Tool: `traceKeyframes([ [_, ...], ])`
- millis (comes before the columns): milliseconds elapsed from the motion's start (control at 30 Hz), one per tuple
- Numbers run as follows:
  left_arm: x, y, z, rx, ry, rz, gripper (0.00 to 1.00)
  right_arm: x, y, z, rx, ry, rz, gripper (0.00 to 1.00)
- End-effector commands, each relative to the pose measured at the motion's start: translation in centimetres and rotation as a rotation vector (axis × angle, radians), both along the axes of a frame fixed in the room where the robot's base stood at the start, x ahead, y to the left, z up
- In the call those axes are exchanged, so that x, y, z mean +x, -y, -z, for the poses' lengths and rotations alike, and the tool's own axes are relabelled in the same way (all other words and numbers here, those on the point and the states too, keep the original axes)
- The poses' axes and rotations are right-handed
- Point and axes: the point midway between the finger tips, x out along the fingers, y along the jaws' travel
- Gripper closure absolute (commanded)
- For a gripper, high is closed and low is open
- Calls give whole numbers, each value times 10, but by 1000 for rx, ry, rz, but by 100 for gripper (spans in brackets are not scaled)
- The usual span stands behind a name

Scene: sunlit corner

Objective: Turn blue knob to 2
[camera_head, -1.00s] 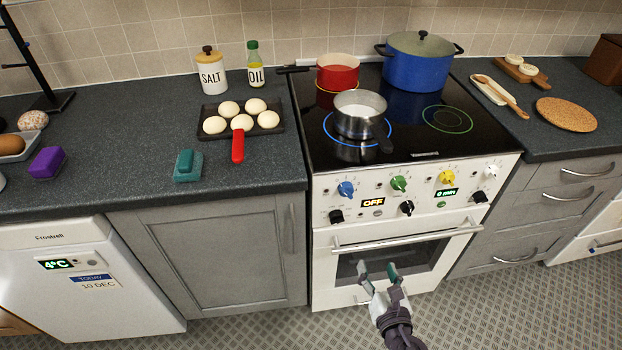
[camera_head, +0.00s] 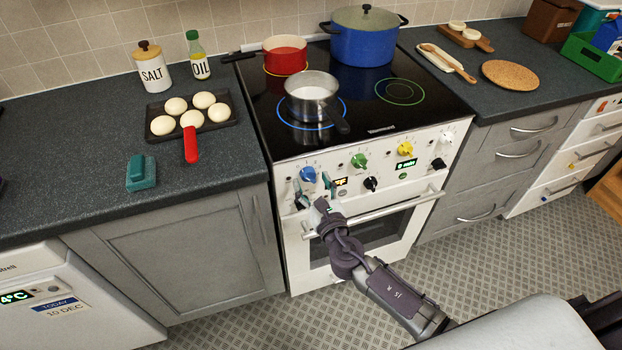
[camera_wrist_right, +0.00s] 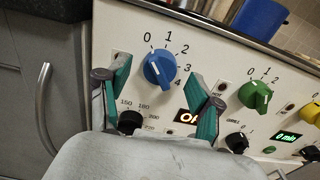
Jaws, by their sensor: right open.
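The blue knob (camera_head: 307,174) is at the left end of the white stove's front panel. In the right wrist view the blue knob (camera_wrist_right: 159,70) has a dial marked 0 to 4 around it, and its ridge appears to point towards 0. My right gripper (camera_head: 313,187) is open in front of the panel, just below the knob. In the wrist view my right gripper's fingers (camera_wrist_right: 159,88) stand apart on either side of the knob, with the knob between and slightly above them. Contact with the knob does not show. My left gripper is not in view.
A green knob (camera_head: 359,161), a yellow knob (camera_head: 405,149) and a black knob (camera_head: 371,184) sit right of it. The oven handle (camera_head: 390,213) runs below. A steel saucepan (camera_head: 312,94) stands on the lit left hob ring, its handle reaching towards the front edge.

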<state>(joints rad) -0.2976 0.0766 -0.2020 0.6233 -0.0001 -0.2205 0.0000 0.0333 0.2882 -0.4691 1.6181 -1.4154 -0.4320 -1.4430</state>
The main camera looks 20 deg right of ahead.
Motion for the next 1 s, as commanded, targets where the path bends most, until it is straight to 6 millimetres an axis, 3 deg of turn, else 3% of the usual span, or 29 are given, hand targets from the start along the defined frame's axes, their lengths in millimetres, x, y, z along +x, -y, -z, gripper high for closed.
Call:
traceKeyframes([
  [133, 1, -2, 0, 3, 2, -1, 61, 10, 0, 0, 1, 0, 0, 35],
  [433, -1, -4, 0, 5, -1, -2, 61, 12, 0, 0, 1, 0, 0, 35],
  [800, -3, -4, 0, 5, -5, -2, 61, 11, 0, 0, 1, 0, 0, 95],
  [1000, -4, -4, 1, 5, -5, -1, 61, 11, 0, 0, 15, -1, 0, 95],
])
